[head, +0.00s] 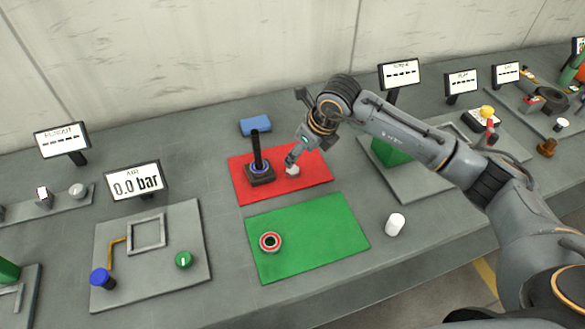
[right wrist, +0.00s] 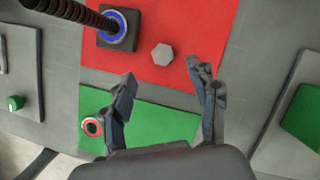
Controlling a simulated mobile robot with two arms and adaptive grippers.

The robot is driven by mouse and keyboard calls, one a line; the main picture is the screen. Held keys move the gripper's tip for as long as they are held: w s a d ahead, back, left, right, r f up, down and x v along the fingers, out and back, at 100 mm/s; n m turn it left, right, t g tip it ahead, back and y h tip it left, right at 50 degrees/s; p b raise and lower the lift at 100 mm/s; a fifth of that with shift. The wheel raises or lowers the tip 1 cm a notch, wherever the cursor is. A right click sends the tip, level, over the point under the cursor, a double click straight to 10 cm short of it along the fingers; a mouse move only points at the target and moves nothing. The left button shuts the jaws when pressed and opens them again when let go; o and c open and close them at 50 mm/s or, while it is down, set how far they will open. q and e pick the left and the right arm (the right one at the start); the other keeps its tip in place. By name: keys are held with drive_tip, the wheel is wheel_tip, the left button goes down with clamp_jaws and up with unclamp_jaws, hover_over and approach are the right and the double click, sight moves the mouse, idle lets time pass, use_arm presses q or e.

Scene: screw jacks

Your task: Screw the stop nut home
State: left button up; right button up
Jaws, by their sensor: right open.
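A grey hexagonal nut (head: 293,171) lies on the red mat (head: 316,182), right of the screw jack. The jack has a dark square base (head: 261,178), a blue ring and an upright dark threaded rod (head: 255,146). My right gripper (head: 290,158) is above the mat close to the nut in the head view. In the right wrist view the gripper (right wrist: 167,84) is open and empty, with the nut (right wrist: 162,54) beyond its fingertips, between their lines. No nut shows on the visible part of the rod. My left gripper is not in view.
A red-rimmed ring (head: 270,242) lies on the green mat (head: 306,240) in front. A white cylinder (head: 395,224) stands right of it, a blue block (head: 256,126) behind the red mat. A panel with blue knob (head: 101,278) is at left.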

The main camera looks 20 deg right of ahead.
sight(293, 169)
drive_tip(key=shift+x, duration=1.15)
drive_tip(key=shift+w+f, duration=0.15)
drive_tip(key=shift+f, duration=0.1)
drive_tip(key=shift+a+f+p, duration=0.1)
drive_tip(key=shift+f+p, duration=0.25)
drive_tip(key=shift+p, duration=0.2)
drive_tip(key=p+x, duration=0.1)
drive_tip(key=x, duration=0.2)
drive_tip(key=shift+w+f, duration=0.15)
drive_tip(key=shift+f, duration=0.1)
drive_tip(key=shift+w+f+p, duration=0.15)
drive_tip(key=shift+f+p, duration=0.15)
drive_tip(key=shift+f, duration=0.2)
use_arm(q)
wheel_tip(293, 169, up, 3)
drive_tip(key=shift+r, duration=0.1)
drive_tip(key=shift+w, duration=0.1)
use_arm(e)
drive_tip(key=c, duration=1.2)
